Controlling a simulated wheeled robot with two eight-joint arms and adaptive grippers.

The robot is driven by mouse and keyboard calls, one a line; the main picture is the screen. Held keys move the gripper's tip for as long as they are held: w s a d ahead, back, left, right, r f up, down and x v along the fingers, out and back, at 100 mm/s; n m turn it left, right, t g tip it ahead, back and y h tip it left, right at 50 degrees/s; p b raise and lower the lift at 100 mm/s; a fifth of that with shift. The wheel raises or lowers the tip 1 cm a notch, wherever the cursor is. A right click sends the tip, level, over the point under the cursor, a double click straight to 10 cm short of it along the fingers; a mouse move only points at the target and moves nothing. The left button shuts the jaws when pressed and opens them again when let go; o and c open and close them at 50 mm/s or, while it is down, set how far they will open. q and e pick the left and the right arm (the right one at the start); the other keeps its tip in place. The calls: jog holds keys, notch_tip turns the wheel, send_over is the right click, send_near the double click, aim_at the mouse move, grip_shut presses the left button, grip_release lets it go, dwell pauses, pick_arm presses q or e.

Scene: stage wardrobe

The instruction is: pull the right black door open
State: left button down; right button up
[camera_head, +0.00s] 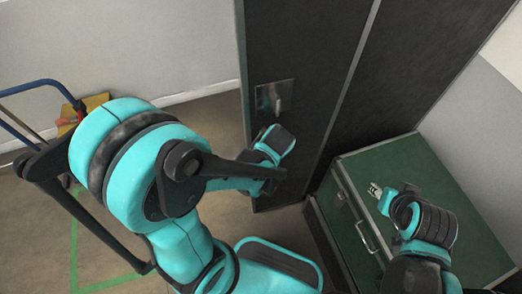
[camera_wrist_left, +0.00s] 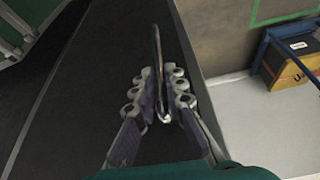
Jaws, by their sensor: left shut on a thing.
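The black door (camera_head: 305,45) stands tall in the upper middle of the head view and carries a metal handle plate (camera_head: 268,96) near its left edge. In the left wrist view, a thin metal handle (camera_wrist_left: 157,45) runs between the fingers of my left gripper (camera_wrist_left: 162,98), which is shut on it. The dark door face (camera_wrist_left: 105,75) lies behind the fingers. In the head view my left arm's wrist is just below the plate, and its fingertips are hard to make out. My right gripper (camera_head: 376,190) is over the green case, apparently empty; its finger gap is too small to judge.
A green case (camera_head: 395,155) with metal trim stands right of the door's foot, under my right arm. A blue-railed cart with a yellow box (camera_head: 95,103) is at the left by the pale wall. Green tape (camera_head: 75,245) marks the floor. Floor left of the door is open.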

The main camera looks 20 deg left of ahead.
pick_arm(q)
jog(key=shift+s+d, duration=0.1)
jog(key=shift+d, duration=0.05)
jog(key=c, duration=1.6)
grip_release()
jog(key=shift+o, duration=0.2)
jog(key=shift+r, duration=0.15)
jog(key=v, duration=1.1)
jog(key=shift+s+r, duration=0.15)
jog(key=shift+r, duration=0.2)
jog(key=shift+s+a+r+m+t+h, duration=0.35)
jog(key=shift+a+r+m+t+h, duration=0.25)
jog(key=shift+m, duration=0.65)
jog(key=shift+s+a+r+m+t+h, duration=0.4)
jog(key=shift+a+m+t, duration=0.25)
jog(key=shift+m, duration=0.55)
jog(key=shift+s+a+r+m+t+h, duration=0.35)
jog(key=shift+a+r+m+t, duration=0.25)
jog(key=shift+m, duration=0.65)
